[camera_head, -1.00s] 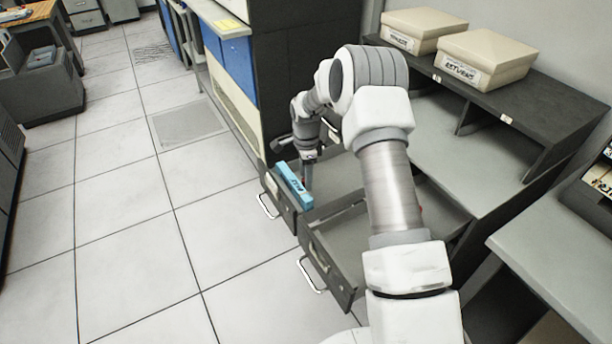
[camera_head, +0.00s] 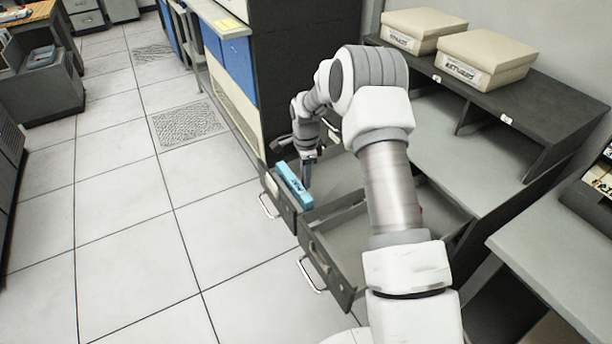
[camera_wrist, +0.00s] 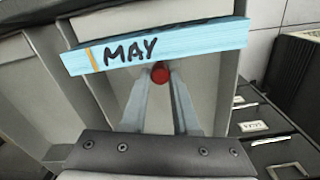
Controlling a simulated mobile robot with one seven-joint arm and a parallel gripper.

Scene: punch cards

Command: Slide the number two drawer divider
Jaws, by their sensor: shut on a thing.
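Two grey drawers stand open side by side below the desk, a far drawer (camera_head: 283,204) and a near drawer (camera_head: 332,264). A light-blue card stack marked MAY (camera_head: 294,186) lies in the far drawer by its front; it also shows in the wrist view (camera_wrist: 200,42). My gripper (camera_head: 306,185) reaches down into the far drawer, just behind the stack. In the wrist view its fingers close on a small red knob (camera_wrist: 160,72), right beside the stack. The divider plate and its number cannot be made out. A red spot (camera_head: 420,209) shows in the near drawer, partly behind my arm.
A shelf (camera_head: 540,103) with two cream boxes (camera_head: 425,27) (camera_head: 487,55) stands above the desk (camera_head: 475,170). A dark cabinet side (camera_head: 305,70) rises beyond the far drawer. The tiled floor (camera_head: 130,250) to the left is clear.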

